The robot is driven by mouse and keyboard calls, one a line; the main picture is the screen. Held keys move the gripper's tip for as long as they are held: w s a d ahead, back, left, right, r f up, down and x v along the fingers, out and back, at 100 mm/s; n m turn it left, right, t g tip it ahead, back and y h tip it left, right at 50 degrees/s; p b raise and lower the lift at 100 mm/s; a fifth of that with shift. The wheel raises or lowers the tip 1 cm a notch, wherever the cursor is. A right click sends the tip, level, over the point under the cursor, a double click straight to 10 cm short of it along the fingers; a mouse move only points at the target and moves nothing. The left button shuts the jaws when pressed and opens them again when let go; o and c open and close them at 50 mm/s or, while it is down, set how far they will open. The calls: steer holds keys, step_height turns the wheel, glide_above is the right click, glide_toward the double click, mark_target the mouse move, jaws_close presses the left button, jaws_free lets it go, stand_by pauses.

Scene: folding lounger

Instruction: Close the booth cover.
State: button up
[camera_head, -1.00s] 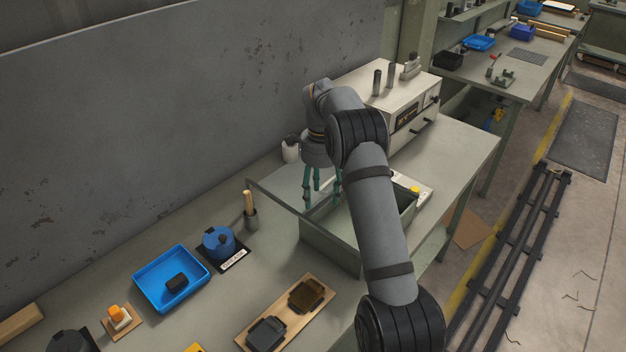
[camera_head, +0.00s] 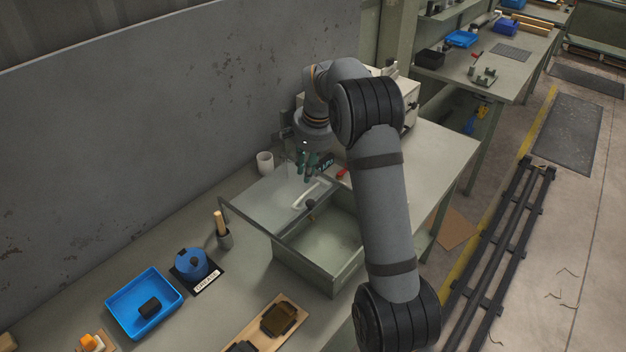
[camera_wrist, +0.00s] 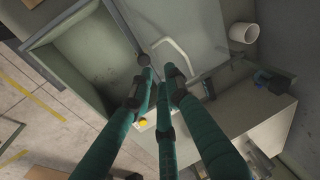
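The booth is a grey-green open-topped box (camera_head: 318,271) on the bench; its inside shows. Its flat cover (camera_head: 262,204) lies beside the opening, to its left, at about rim height. A pale curved handle (camera_head: 313,193) is on the cover, near a small dark knob (camera_head: 311,205). My gripper (camera_head: 308,178), with teal fingers, hangs just behind the handle. In the wrist view, the fingertips (camera_wrist: 158,76) are close together, beside the handle (camera_wrist: 180,52) and knob (camera_wrist: 143,60). I see nothing held; contact is unclear. My arm hides the booth's right side.
A white cup (camera_head: 265,162) stands behind the cover. A pale cabinet (camera_head: 402,100) stands behind my arm. A holder with a wooden-handled tool (camera_head: 223,238), a blue pot (camera_head: 192,264) and a blue tray (camera_head: 122,302) are at the left. Bare bench lies right of the cabinet.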

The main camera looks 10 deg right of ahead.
steer(key=n, duration=0.2)
steer(key=w+n, duration=0.1)
steer(key=n, duration=0.1)
steer(key=a+n+t, duration=0.1)
steer(key=shift+w+r+n, duration=0.3)
steer(key=shift+w+n, duration=0.1)
steer(key=shift+c, duration=1.2)
steer(key=shift+w+d+r+n+t, duration=0.1)
steer(key=shift+w+d+n+t, duration=0.05)
steer(key=shift+n, duration=0.35)
steer(key=shift+w+d+r+n+t, duration=0.1)
steer(key=shift+n+t, duration=0.05)
steer(key=shift+n, duration=0.35)
jaws_close()
steer(key=n+p, duration=0.2)
steer(key=p, duration=0.2)
glide_above(301, 196)
step_height(301, 196, down, 9)
steer(key=shift+w+f, duration=0.1)
steer(key=shift+f, duration=0.1)
steer(key=s, duration=0.1)
steer(key=s+p, duration=0.1)
steer(key=s, duration=0.1)
steer(key=shift+s+d+f, duration=0.2)
steer(key=shift+d, duration=0.05)
steer(key=shift+s+f+p, duration=0.2)
steer(key=shift+f+p, duration=0.05)
steer(key=shift+p, duration=0.05)
